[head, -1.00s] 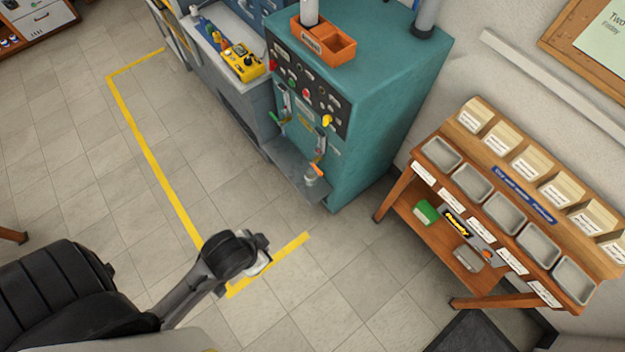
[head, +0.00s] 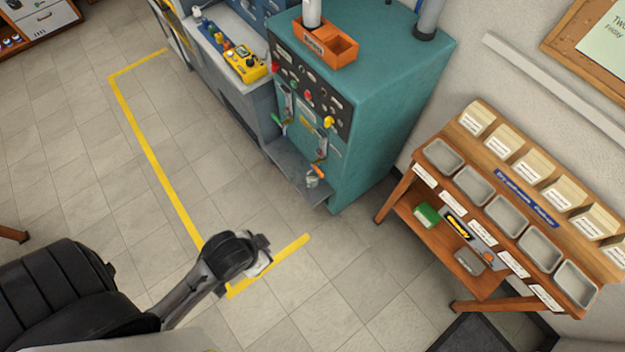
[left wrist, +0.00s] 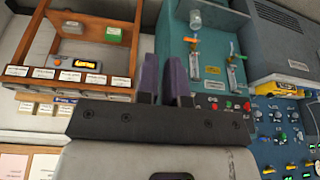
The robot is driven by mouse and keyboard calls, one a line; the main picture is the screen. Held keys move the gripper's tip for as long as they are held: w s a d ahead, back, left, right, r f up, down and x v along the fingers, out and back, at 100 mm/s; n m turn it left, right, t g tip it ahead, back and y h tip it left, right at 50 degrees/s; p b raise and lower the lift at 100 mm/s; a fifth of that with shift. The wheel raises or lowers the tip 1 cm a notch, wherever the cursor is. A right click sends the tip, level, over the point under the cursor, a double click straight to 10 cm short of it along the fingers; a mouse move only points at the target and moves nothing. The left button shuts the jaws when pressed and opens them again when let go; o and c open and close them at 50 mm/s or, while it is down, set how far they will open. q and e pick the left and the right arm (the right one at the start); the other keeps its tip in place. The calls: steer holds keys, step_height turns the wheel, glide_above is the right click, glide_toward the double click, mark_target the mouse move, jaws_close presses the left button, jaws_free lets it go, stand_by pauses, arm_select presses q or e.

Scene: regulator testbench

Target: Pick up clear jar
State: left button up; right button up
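A small clear jar (head: 312,180) stands on the grey shelf (head: 292,172) at the front of the teal machine, below an orange-handled fitting. It also shows in the left wrist view (left wrist: 196,19), at the top. My left gripper (head: 264,254) is over the floor near the yellow line, in front of the shelf and well apart from the jar. In the left wrist view its two dark purple fingers (left wrist: 161,80) stand a little apart, with nothing between them. My right gripper is in neither view.
The teal machine (head: 385,90) carries an orange bin (head: 342,50) on top and valves and knobs on its front. A wooden rack (head: 405,190) with grey trays and labelled boxes stands at the right. The tiled floor (head: 330,270) between is clear.

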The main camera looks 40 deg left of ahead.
arm_select(q)
steer(key=o, duration=1.5)
steer(key=shift+a, duration=0.1)
steer(key=shift+o, duration=0.2)
